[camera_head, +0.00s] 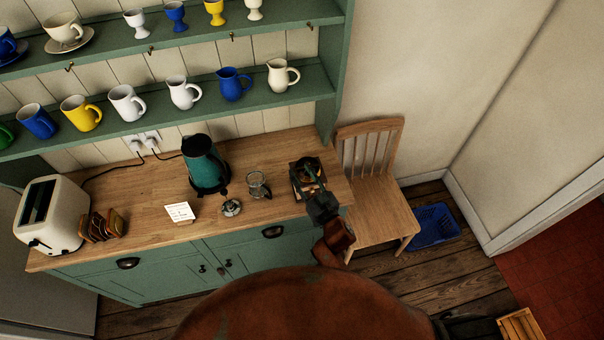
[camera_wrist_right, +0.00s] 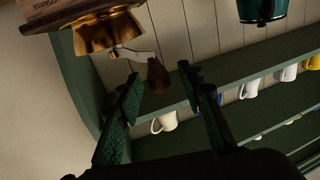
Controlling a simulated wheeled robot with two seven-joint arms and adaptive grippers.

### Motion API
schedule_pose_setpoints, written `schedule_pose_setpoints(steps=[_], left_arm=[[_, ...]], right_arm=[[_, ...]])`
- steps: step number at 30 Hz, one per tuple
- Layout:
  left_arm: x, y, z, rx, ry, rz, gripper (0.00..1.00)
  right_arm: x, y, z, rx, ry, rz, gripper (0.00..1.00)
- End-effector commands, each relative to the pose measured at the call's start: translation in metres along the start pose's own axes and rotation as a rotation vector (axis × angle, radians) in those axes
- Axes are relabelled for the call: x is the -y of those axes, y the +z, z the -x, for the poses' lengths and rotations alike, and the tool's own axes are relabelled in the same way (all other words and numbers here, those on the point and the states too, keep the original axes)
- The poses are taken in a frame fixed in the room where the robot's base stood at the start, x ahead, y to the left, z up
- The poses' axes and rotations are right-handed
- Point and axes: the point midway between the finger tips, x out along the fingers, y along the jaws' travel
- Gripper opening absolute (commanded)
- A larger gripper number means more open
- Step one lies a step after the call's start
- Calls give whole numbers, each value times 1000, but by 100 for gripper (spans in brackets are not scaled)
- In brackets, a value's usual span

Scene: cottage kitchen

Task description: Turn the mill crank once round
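The mill (camera_head: 297,180) stands at the right end of the wooden counter, partly hidden by my right gripper (camera_head: 314,186). In the right wrist view, which is upside down, its wooden body (camera_wrist_right: 72,12) and brass bowl (camera_wrist_right: 108,32) show at the top left. The metal crank (camera_wrist_right: 135,54) reaches out from it to a dark wooden knob (camera_wrist_right: 157,76). The fingers of my right gripper (camera_wrist_right: 161,80) are spread, with the knob showing in the gap between their tips. I see no clear contact with the knob. My left gripper is in neither view.
On the counter (camera_head: 240,212) are a glass jar (camera_head: 257,185), a small metal lid-like piece (camera_head: 231,208), a white card (camera_head: 180,212), a teal kettle (camera_head: 203,162), a toast rack (camera_head: 103,226) and a toaster (camera_head: 50,215). A chair (camera_head: 378,205) stands right of the counter. Shelves with mugs hang above.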

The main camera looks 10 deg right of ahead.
Motion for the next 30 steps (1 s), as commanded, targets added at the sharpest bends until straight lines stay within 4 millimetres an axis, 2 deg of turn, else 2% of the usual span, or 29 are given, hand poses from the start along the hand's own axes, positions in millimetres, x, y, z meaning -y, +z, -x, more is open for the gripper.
schedule_pose_setpoints(steps=[4,8,18,21,25,30], left_arm=[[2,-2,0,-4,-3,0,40],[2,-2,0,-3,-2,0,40],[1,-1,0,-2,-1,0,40],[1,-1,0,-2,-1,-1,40],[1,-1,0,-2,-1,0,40],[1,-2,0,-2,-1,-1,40]], right_arm=[[0,0,3,1,1,0,35],[-1,1,17,2,1,0,35],[-1,2,87,3,1,0,35],[0,1,102,1,1,-1,35],[0,0,115,1,1,0,35],[0,0,121,0,0,0,35]])
